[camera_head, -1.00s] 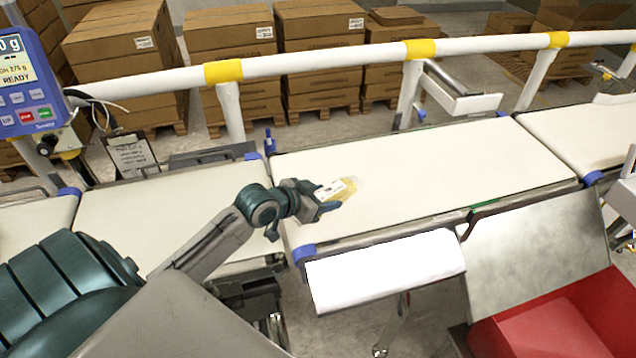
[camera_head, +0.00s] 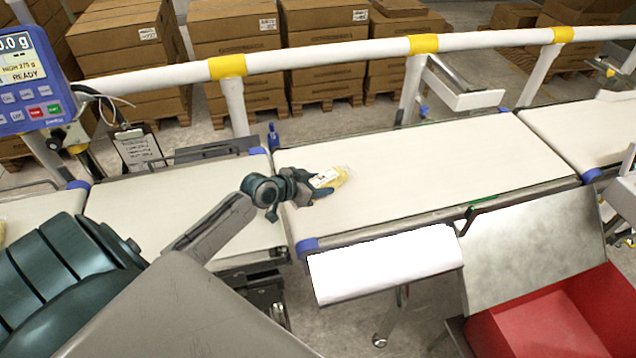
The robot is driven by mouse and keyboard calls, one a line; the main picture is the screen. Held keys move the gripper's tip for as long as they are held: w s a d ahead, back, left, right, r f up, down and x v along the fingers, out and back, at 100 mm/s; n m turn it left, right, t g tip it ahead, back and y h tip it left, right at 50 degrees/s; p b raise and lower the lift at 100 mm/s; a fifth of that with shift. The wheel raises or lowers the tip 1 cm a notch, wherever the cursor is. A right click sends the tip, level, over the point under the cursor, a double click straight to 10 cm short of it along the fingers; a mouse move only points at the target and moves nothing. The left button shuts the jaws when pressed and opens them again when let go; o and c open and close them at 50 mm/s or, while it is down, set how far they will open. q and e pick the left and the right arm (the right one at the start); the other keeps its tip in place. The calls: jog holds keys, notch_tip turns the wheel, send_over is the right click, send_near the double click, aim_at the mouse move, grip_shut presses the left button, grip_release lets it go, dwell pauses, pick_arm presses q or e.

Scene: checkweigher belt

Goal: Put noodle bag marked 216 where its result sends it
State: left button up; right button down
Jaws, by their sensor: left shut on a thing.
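The noodle bag (camera_head: 334,178) is a small clear bag with yellow contents and a white label; its number is too small to read. My left gripper (camera_head: 318,188) is shut on it, over the left end of the middle belt (camera_head: 430,165). I cannot tell whether the bag touches the belt. The weigher display (camera_head: 22,55) at the upper left reads about 0.0 g, with HIGH 275 g and READY below. My right gripper is not in view.
A red bin (camera_head: 500,325) with a metal chute (camera_head: 530,240) stands at the lower right. A white shelf (camera_head: 385,265) is fixed in front of the belt. A white rail (camera_head: 320,60) runs behind it, with stacked cartons (camera_head: 235,35) beyond. The belt right of the bag is clear.

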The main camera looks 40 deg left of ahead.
pick_arm(q)
jog(key=o, duration=1.2)
jog(key=shift+f, duration=0.1)
jog(key=shift+o, duration=0.3)
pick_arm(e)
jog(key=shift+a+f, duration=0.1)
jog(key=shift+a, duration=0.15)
pick_arm(q)
jog(key=shift+s+r, duration=0.2)
jog(key=v, duration=0.9)
jog(key=shift+s+a+r, duration=0.15)
jog(key=shift+s+r, duration=0.05)
jog(key=shift+s, duration=0.1)
jog(key=shift+p+v, duration=0.55)
jog(key=shift+v, duration=0.4)
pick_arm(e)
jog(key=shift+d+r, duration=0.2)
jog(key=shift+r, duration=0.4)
